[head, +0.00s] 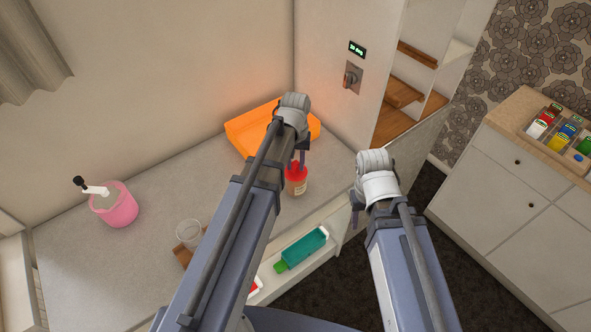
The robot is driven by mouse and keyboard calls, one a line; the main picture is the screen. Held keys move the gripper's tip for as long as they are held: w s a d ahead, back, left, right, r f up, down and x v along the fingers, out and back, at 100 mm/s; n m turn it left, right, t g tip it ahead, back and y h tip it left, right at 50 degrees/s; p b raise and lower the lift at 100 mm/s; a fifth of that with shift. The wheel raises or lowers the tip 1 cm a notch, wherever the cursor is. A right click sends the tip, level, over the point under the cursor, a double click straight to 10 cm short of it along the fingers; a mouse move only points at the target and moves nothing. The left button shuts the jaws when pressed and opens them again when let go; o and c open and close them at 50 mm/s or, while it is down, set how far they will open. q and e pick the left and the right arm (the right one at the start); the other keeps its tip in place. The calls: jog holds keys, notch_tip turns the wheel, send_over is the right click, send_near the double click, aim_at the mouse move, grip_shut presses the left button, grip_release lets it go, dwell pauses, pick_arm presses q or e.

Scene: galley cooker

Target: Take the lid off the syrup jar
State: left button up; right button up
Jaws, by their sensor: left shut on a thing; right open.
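The syrup jar (297,187) stands upright on the grey counter, right of centre in the head view, with a red lid (296,173) on top. My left gripper (299,160) points down from above and is shut on the red lid. The lid appears to be seated on the jar; I see no gap between them. My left arm passes close beside the jar on its left. My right gripper (356,212) is open and empty, to the right of the jar and past the counter's edge.
An orange tray (245,132) lies behind the jar. A pink tub (116,206) with a utensil stands at left. A glass (189,233) sits near a wooden board (182,256). A teal bottle (303,248) lies in the front ledge. Bare counter lies around the pink tub.

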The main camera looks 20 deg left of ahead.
pick_arm(q)
grip_shut()
jog(key=shift+r, duration=0.15)
pick_arm(e)
jog(key=shift+r, duration=0.15)
